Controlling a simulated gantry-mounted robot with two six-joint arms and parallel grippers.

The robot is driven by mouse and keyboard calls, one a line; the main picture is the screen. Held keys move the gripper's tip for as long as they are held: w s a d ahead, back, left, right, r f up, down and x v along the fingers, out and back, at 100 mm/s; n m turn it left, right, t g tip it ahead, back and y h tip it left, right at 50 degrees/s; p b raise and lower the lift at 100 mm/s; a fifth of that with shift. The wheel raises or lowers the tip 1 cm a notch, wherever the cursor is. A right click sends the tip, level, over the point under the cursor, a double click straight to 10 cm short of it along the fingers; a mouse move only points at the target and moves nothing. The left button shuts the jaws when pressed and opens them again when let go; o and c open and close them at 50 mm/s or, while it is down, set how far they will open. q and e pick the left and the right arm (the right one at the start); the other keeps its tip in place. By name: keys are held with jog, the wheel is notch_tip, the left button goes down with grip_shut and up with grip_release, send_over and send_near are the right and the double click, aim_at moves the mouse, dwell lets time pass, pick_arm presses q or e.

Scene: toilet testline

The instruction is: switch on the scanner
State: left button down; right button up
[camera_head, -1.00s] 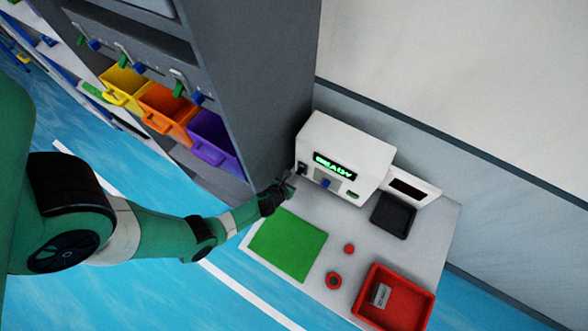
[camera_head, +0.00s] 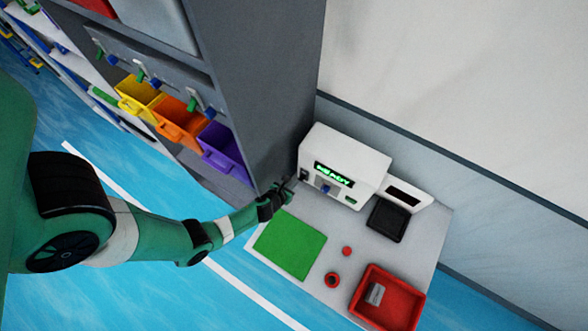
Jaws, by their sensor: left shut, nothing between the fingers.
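The scanner (camera_head: 345,163) is a white box at the back of the grey table, and its display (camera_head: 333,174) reads "READY" in green. A dark switch or slot (camera_head: 304,175) shows at the left of its front, with a blue part (camera_head: 325,188) below the display and a small green part (camera_head: 350,201) at the right. My left gripper (camera_head: 286,190) is shut and empty just left of the scanner's front, near the dark switch. I cannot tell whether it touches it. My right gripper is not in view.
The table (camera_head: 312,219) carries a green mat (camera_head: 290,245), a red button (camera_head: 347,251), a red ring (camera_head: 332,279), a red tray (camera_head: 407,306) with a grey block (camera_head: 375,294), and a black tray (camera_head: 388,219). A grey cabinet (camera_head: 265,90) with coloured bins stands close on the left.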

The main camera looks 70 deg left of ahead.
pick_arm(q)
jog(key=r+p, duration=0.1)
jog(key=s+r, duration=0.1)
jog(key=d+r+p, duration=0.1)
jog(key=shift+s+d+r+p, duration=0.1)
jog(key=shift+s+r+p, duration=0.1)
jog(key=shift+r+p, duration=0.15)
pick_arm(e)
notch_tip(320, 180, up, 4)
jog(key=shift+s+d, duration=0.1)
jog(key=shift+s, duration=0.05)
